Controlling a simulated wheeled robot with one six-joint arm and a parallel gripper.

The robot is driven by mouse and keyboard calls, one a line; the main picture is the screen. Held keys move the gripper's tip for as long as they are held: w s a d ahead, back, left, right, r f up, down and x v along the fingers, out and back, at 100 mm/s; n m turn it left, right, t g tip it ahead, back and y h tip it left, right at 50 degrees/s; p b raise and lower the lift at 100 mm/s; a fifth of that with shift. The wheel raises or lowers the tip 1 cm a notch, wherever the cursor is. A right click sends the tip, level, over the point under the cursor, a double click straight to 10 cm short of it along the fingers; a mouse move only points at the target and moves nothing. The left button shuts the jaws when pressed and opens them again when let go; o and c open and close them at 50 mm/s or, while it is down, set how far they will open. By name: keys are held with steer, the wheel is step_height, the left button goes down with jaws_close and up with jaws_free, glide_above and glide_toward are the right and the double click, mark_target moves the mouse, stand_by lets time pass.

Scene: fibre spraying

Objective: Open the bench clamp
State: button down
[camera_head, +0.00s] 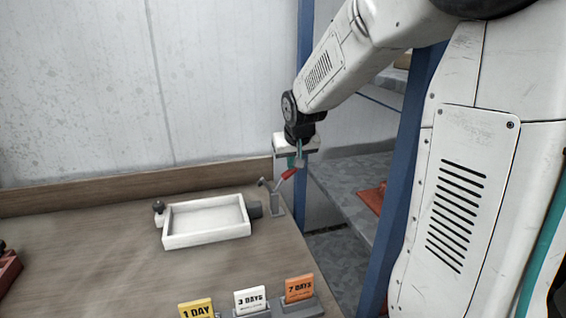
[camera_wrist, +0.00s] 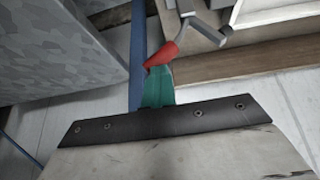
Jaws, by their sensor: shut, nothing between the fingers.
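The bench clamp (camera_head: 277,202) stands at the right edge of the wooden bench, right of a white tray. Its red handle (camera_head: 289,173) slants up to the right, just below my gripper (camera_head: 297,161). In the wrist view the red handle (camera_wrist: 162,54) lies right at the tips of my teal fingers (camera_wrist: 158,88). The fingers are shut with nothing between them. They overlap the handle in the picture; whether they touch it I cannot tell. The clamp's grey metal arm (camera_wrist: 205,28) shows beyond the handle.
The white tray (camera_head: 206,240) lies left of the clamp, with a dark knob (camera_head: 158,206) at its left. Cards marked 1 DAY (camera_head: 196,309), 3 DAYS (camera_head: 250,299) and 7 DAYS (camera_head: 299,288) stand at the front. A blue post (camera_head: 403,170) rises at the right.

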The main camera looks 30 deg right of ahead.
steer(key=shift+s+d+f, duration=0.25)
steer(key=shift+s+f, duration=0.1)
steer(key=shift+f, duration=0.05)
steer(key=shift+r, duration=0.1)
steer(key=v, duration=0.8)
steer(key=shift+w+a+r, duration=0.2)
steer(key=shift+w+a, duration=0.05)
steer(key=shift+w, duration=0.05)
steer(key=s+a+f+n+g, duration=0.1)
steer(key=s+a, duration=0.3)
steer(key=s, duration=0.5)
steer(key=s+a+f+n+g+y, duration=0.1)
steer(key=s+a, duration=0.4)
steer(key=s, duration=0.4)
steer(key=s+a+f+n+g+y, duration=0.1)
steer(key=s+a, duration=0.3)
steer(key=s, duration=0.5)
steer(key=shift+a+n+g, duration=0.15)
steer(key=shift+n+g, duration=0.15)
steer(key=shift+g, duration=0.3)
